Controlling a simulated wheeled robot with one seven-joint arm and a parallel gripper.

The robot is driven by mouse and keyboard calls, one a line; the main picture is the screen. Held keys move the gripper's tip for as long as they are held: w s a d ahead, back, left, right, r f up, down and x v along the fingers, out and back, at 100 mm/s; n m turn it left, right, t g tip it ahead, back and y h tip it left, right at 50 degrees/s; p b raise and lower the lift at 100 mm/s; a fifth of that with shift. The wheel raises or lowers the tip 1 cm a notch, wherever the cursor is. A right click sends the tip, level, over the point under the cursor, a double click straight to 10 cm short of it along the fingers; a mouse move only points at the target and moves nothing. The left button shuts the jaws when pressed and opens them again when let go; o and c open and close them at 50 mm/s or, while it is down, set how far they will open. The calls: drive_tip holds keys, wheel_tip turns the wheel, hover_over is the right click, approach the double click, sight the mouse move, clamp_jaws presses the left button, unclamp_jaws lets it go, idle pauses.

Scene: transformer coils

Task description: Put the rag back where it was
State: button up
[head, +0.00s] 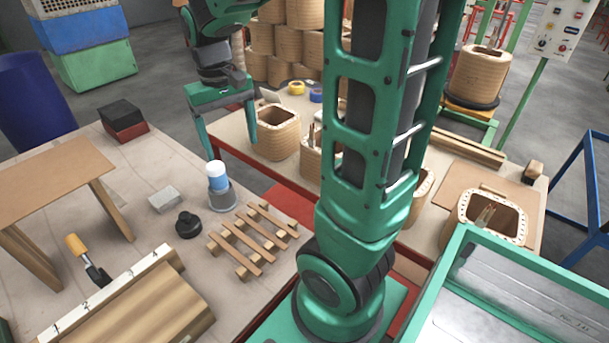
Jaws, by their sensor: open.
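My gripper (232,146) hangs open at the upper middle of the head view, with its fingers spread and nothing visible between them. It is above the gap between the left table and the back table. I cannot clearly make out a rag.
On the left table are a wooden stand (48,182), grey block (165,199), black knob (188,225), slatted wooden rack (250,243) and yellow-handled tool (77,245). Wooden coils (278,135) stand on the back table. A green-framed metal tray (520,285) is at lower right.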

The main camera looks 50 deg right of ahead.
drive_tip(key=s+d+f+m, duration=0.1)
drive_tip(key=s, duration=0.9)
drive_tip(key=s+d+f+m, duration=0.1)
drive_tip(key=s+d+m, duration=0.1)
drive_tip(key=s, duration=0.8)
drive_tip(key=shift+s+d+y, duration=0.2)
drive_tip(key=shift+s+y, duration=0.05)
drive_tip(key=shift+y, duration=0.05)
drive_tip(key=shift+f, duration=0.1)
drive_tip(key=shift+w+f, duration=0.25)
drive_tip(key=shift+w, duration=0.4)
